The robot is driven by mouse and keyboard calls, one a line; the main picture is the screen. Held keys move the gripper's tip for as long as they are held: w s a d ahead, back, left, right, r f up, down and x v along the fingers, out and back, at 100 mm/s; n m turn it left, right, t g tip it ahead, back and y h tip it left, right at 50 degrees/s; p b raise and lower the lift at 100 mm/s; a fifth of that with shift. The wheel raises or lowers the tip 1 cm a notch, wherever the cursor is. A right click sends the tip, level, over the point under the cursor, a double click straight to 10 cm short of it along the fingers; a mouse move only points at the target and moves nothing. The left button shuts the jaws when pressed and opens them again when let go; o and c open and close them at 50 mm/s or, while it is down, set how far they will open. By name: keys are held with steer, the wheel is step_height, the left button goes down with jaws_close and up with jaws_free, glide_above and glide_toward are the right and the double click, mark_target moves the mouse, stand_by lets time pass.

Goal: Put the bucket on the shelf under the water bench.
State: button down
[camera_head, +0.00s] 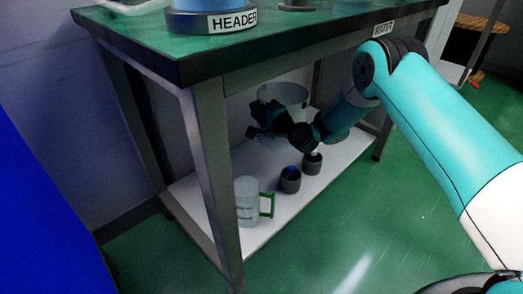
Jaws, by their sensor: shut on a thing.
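The water bench (290,58) has a dark green top and a "WATER" label on its front edge at the right. Its white lower shelf (262,226) is under the top. The white bucket (291,92) is under the bench top, toward the back, partly hidden behind my gripper. My gripper (262,120) reaches in under the top from the right and is shut on the bucket. I cannot tell whether the bucket's base touches the shelf, since the gripper and arm cover its lower part.
A clear jug with a green handle (247,203) stands at the shelf's front left. Two dark cups (290,181) stand near the shelf's middle, below my gripper. Bench legs (207,150) bound the opening. A blue panel (40,210) is at left.

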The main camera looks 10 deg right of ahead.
step_height(320, 180, down, 12)
steer(key=b, duration=0.6)
steer(key=shift+f, duration=0.2)
steer(key=shift+d, duration=0.1)
steer(key=shift+f, duration=0.15)
steer(key=c, duration=1.2)
jaws_free()
steer(key=shift+f, duration=0.1)
